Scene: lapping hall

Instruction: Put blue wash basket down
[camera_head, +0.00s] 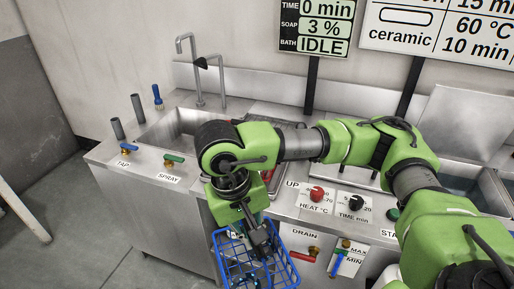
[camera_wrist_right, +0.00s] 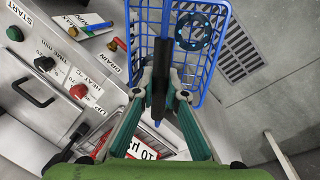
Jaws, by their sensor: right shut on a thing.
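The blue wash basket (camera_head: 226,262) is a wire basket, in front of the steel counter at the bottom of the head view. In the right wrist view the basket (camera_wrist_right: 222,22) hangs beyond the fingertips. A dark ring-shaped part with light blue dots (camera_wrist_right: 203,30) lies in it. My right gripper (camera_wrist_right: 160,82) is shut on the basket's dark upright handle. In the head view the gripper (camera_head: 262,240) points down over the basket. The basket's underside is hidden, so I cannot tell its height above the floor. My left gripper is not in view.
The steel counter holds a sink (camera_head: 160,140) with a tap, a HEAT knob (camera_head: 317,194) and a TIME knob (camera_head: 356,203). Drain levers (camera_head: 305,255) stick out from its front close to the basket. A floor grate (camera_wrist_right: 246,50) and open grey floor show beside the basket.

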